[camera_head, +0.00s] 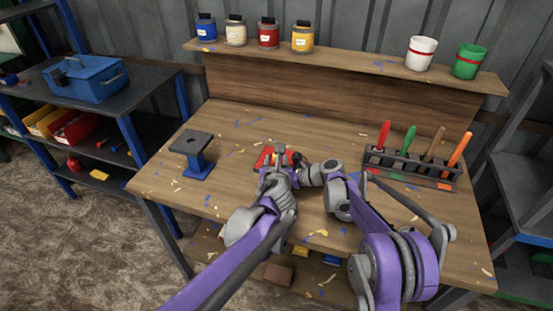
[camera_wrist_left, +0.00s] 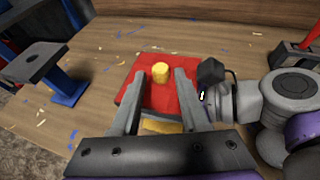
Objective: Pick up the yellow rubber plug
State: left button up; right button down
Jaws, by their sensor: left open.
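The yellow rubber plug (camera_wrist_left: 161,72) is a small, short cylinder standing upright on a red block (camera_wrist_left: 133,92) in the left wrist view. The red block also shows in the head view (camera_head: 264,157), partly behind my grippers. I cannot make out the plug there. My left gripper (camera_head: 273,164) is open above the red block. In the left wrist view its two fingers point at the plug from either side, with gaps between. My right gripper (camera_head: 301,164) is close by on the right; its jaws cannot be made out.
A blue stand with a dark top (camera_head: 192,145) is on the workbench (camera_head: 232,117) to the left. A dark rack (camera_head: 410,167) with several coloured-handled tools stands right. Paint jars and cups line the back shelf (camera_head: 345,55). Small scraps litter the bench.

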pick_arm(q)
jog(key=shift+x, duration=1.35)
grip_shut()
pick_arm(e)
jog(key=shift+c, duration=0.8)
grip_release()
pick_arm(q)
notch_tip(320, 180, up, 10)
